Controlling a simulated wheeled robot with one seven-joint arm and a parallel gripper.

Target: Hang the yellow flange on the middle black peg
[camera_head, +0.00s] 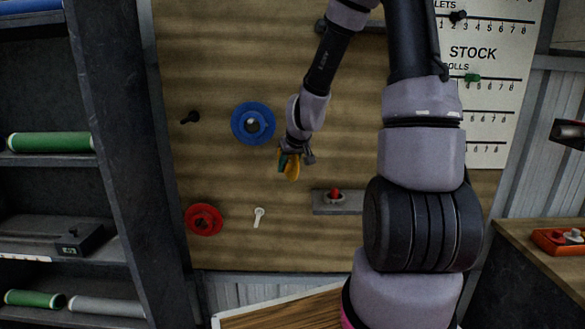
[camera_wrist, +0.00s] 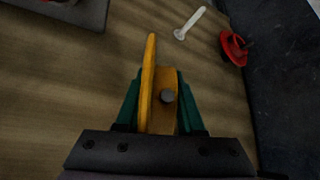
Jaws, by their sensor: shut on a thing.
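The yellow flange (camera_head: 292,167) is in my gripper (camera_head: 287,157), in front of the wooden board. In the wrist view the flange (camera_wrist: 148,88) is seen edge-on, its disc and hub between the green fingers of my gripper (camera_wrist: 160,105). A dark grey round tip (camera_wrist: 167,96) shows against the hub; I cannot tell whether it is a peg end. A small dark part (camera_head: 310,158) shows just right of the gripper in the head view; it may be a peg. A bare black peg (camera_head: 190,117) stands at the board's left. The middle black peg is not clearly seen.
A blue flange (camera_head: 240,124) hangs on the board (camera_head: 220,180) left of my gripper. Below are a red flange (camera_head: 204,219), a white peg (camera_head: 259,217) and a grey bracket (camera_head: 350,204) with a red knob. A shelf rack (camera_head: 110,130) stands at left.

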